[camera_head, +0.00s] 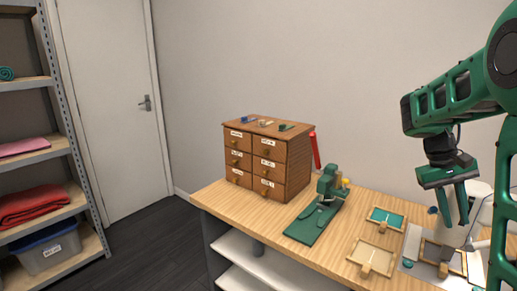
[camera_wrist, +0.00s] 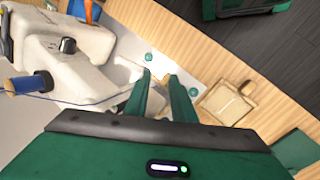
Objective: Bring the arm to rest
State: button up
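My arm (camera_head: 455,95) is green and black. It reaches in from the right and is held up over the right end of the wooden table (camera_head: 225,196). My gripper (camera_head: 456,222) points down. In the wrist view its two green fingers (camera_wrist: 160,76) stand apart with nothing between them, so it is open and empty. Below it are a grey-white plate (camera_head: 412,243) and small wooden frames. I cannot tell its exact height above them.
A wooden drawer cabinet (camera_head: 268,160) and a green press-like tool (camera_head: 320,207) stand on the table. A tan framed tray (camera_head: 372,256) and a green one (camera_head: 386,218) lie near the gripper. A white machine (camera_wrist: 75,45) is close by. Shelving (camera_head: 72,120) stands at left.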

jog(key=s+a+f+m+t+y, duration=0.1)
jog(key=s+a, duration=0.4)
jog(key=s, duration=0.6)
jog(key=s+a+f+m+t+y, duration=0.1)
jog(key=s+a, duration=0.5)
jog(key=s, duration=0.6)
notch_tip(320, 180, down, 3)
jog(key=shift+s+r+m+t+y, duration=0.1)
jog(key=shift+s+m+t+y, duration=0.2)
jog(key=shift+m+y, duration=0.6)
jog(key=shift+a, duration=0.1)
jog(key=shift+w+f, duration=0.3)
jog(key=shift+w, duration=0.3)
